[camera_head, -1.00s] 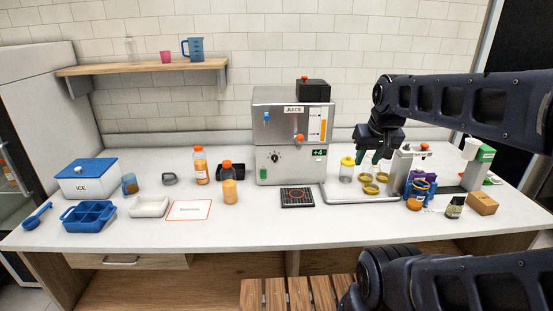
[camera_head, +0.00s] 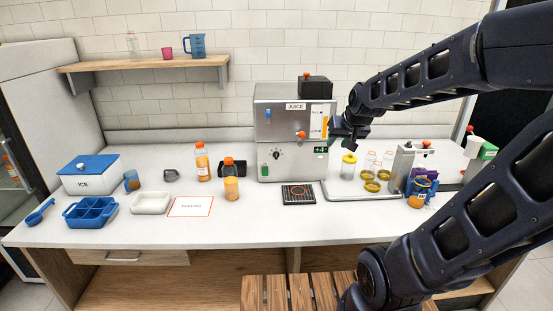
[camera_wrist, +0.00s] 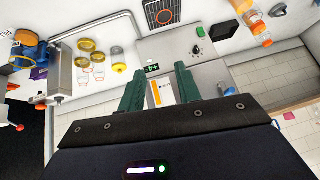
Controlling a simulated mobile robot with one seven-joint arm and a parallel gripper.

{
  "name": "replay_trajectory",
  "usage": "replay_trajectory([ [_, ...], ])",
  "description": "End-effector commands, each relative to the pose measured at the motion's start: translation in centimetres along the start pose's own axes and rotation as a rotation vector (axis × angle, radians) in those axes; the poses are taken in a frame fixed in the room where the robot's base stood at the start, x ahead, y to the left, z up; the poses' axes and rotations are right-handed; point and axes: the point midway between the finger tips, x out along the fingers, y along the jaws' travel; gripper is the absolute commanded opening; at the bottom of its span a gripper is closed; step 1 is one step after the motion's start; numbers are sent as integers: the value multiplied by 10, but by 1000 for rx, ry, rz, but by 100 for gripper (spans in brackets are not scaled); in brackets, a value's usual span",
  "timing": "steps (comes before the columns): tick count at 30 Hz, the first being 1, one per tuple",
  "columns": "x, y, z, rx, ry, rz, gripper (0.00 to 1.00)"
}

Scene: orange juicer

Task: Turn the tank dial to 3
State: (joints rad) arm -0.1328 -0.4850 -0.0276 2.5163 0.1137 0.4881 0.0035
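The grey juicer (camera_head: 290,120) stands at the middle back of the counter, labelled JUICE. A black dial (camera_head: 276,154) is on its lower front panel; its setting is too small to read. The dial also shows in the wrist view (camera_wrist: 197,48), up and to the right of my fingers. A green +4 display (camera_head: 320,150) is right of the dial. My gripper (camera_head: 335,142) is at the juicer's right front edge, apart from the dial. In the wrist view my gripper (camera_wrist: 160,68) has its two green fingers spread, with nothing held between them.
A metal tray (camera_head: 345,196) with several jars lies right of the juicer. A black drip mat (camera_head: 298,202) is in front of it. Orange bottles (camera_head: 201,162) stand to the left.

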Motion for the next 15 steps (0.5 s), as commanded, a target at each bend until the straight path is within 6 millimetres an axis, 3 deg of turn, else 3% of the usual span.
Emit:
replay_trajectory([
  [6,56,-24,-35,19,100,-40,34],
  [15,129,-53,-70,52,250,-59,34],
])
